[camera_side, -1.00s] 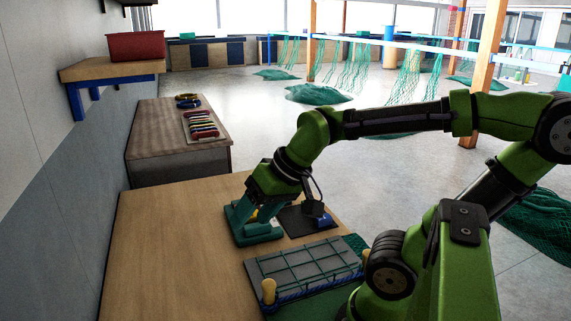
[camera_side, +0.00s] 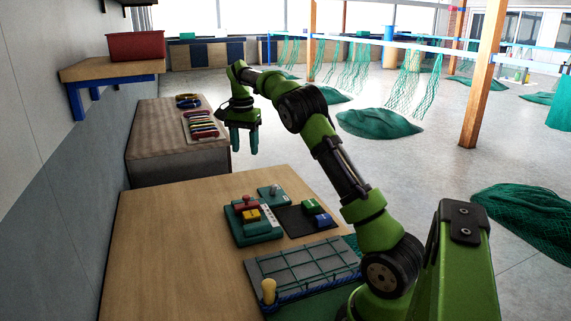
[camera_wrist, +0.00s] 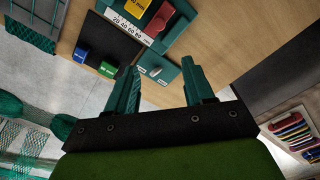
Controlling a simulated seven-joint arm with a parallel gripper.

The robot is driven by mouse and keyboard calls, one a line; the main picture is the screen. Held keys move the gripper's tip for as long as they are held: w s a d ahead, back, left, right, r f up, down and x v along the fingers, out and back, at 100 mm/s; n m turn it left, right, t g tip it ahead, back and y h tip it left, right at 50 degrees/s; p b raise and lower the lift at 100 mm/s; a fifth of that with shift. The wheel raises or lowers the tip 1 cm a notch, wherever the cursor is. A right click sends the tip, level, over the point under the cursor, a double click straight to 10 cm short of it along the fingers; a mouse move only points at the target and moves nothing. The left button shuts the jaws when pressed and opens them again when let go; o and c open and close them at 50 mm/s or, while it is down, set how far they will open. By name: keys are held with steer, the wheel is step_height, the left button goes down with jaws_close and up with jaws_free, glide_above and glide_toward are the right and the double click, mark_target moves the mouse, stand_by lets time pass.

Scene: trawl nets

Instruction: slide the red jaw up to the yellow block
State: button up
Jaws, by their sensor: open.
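A teal fixture with a white number scale (camera_side: 267,216) stands on the wooden table. The yellow block (camera_side: 251,215) sits on it, with the red jaw (camera_side: 246,203) right behind it. Both also show at the top of the wrist view, the yellow block (camera_wrist: 138,6) and the red jaw (camera_wrist: 160,18), partly cut off by the frame edge. My gripper (camera_side: 243,152) is raised, well clear of the fixture and beyond the table's far edge in the side view. Its two teal fingers are apart and empty.
A small teal piece with a grey lever (camera_side: 273,191) stands behind the fixture. A dark mat (camera_side: 291,217) carries a green block (camera_side: 311,206) and a blue block (camera_side: 322,220). A netted grey panel (camera_side: 300,262) lies in front. The table's left side is clear.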

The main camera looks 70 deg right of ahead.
mark_target(246, 197)
steer(key=shift+m, duration=0.4)
steer(key=f, duration=1)
steer(key=a+f, duration=0.1)
steer(key=f, duration=0.4)
steer(key=shift+f, duration=0.3)
steer(key=shift+c, duration=0.4)
jaws_close()
